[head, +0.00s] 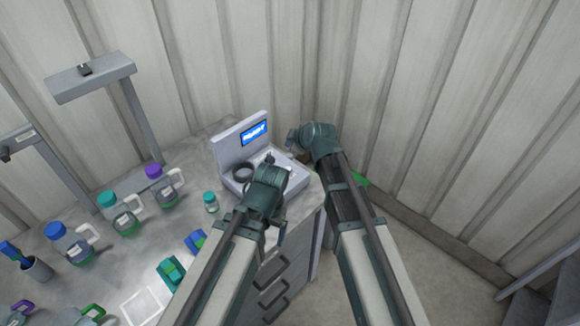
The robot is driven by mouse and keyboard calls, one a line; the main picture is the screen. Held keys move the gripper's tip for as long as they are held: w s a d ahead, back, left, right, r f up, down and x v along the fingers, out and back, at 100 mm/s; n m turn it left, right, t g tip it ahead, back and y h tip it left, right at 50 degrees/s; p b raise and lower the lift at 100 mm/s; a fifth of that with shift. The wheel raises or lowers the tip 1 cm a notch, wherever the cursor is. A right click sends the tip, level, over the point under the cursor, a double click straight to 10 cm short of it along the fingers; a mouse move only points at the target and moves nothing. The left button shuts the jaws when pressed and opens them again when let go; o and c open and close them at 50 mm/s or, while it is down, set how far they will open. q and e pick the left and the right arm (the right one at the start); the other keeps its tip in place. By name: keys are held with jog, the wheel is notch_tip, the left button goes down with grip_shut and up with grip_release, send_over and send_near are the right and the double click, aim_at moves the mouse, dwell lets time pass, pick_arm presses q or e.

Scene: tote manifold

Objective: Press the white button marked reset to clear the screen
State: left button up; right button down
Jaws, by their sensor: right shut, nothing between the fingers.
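A light grey device (227,151) with an upright back panel stands at the far corner of the bench. Its blue screen (254,133) is lit with white text too small to read. My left gripper (269,160) is over the device's base and hides part of it; its fingers are too small to tell open or shut. My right gripper (293,138) is shut and empty, just right of the device's panel, apparently apart from it. A small pale spot shows on the base right of my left gripper; I cannot tell whether it is the reset button.
A dark ring (243,172) lies on the device's base. A small teal-capped jar (211,202) stands left of it. Several handled bottles, including a purple-capped one (164,186), stand further left. A grey stand (140,120) rises behind them. Corrugated walls close off the back and right.

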aim_at(290, 171)
dwell(0.3)
notch_tip(290, 171, down, 9)
jog(key=b, duration=0.9)
dwell(1.7)
jog(key=shift+f+b, duration=0.3)
jog(key=shift+b, duration=0.05)
jog(key=shift+f+b, duration=0.45)
dwell(0.6)
jog(key=shift+r, duration=0.1)
jog(key=shift+r+p, duration=0.8)
jog(key=shift+p, duration=0.1)
jog(key=shift+r, duration=0.1)
